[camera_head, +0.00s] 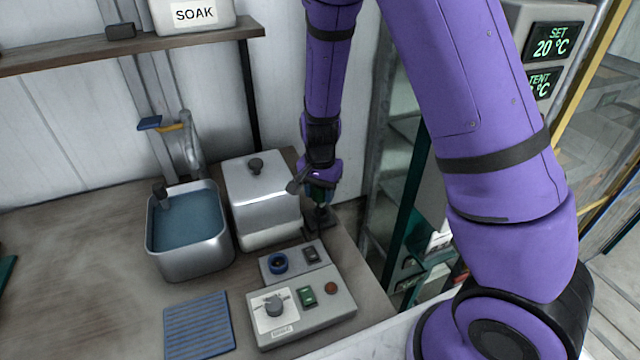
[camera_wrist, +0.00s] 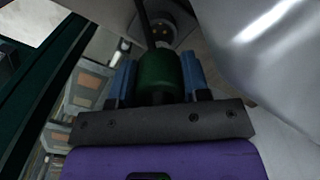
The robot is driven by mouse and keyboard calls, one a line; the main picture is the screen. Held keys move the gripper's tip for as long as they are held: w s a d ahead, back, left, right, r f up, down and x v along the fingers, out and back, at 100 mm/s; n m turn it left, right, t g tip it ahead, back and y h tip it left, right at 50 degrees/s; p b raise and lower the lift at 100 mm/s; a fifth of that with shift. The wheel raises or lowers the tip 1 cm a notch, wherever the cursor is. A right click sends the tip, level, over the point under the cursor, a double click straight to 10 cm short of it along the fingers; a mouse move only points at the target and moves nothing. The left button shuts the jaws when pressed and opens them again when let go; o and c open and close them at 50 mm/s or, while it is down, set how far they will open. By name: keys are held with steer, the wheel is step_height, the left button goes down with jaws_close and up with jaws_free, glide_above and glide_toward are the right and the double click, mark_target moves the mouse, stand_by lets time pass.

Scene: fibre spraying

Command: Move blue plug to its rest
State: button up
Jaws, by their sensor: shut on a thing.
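My gripper (camera_wrist: 160,68) is shut on a dark green cylindrical plug (camera_wrist: 158,73), which sits between its two blue fingers in the wrist view. A dark cable or rod runs from beyond the plug. In the head view my gripper (camera_head: 319,192) is low behind the right corner of the steel box, above a dark stand (camera_head: 320,221). Whether the plug touches the stand is hidden. No clearly blue plug shows in my gripper.
The lidded steel box (camera_head: 262,198) stands close left of my gripper, also in the wrist view (camera_wrist: 265,55). A water basin (camera_head: 187,243), a control box (camera_head: 301,308) and a blue ribbed mat (camera_head: 199,325) are on the bench. The bench's right edge is close by.

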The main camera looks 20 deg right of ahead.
mark_target(320, 205)
steer(key=shift+f, duration=0.8)
steer(key=shift+f, duration=1.55)
stand_by(1.0)
steer(key=o, duration=1)
steer(key=shift+o, duration=0.2)
step_height(320, 205, up, 11)
steer(key=shift+f, duration=0.1)
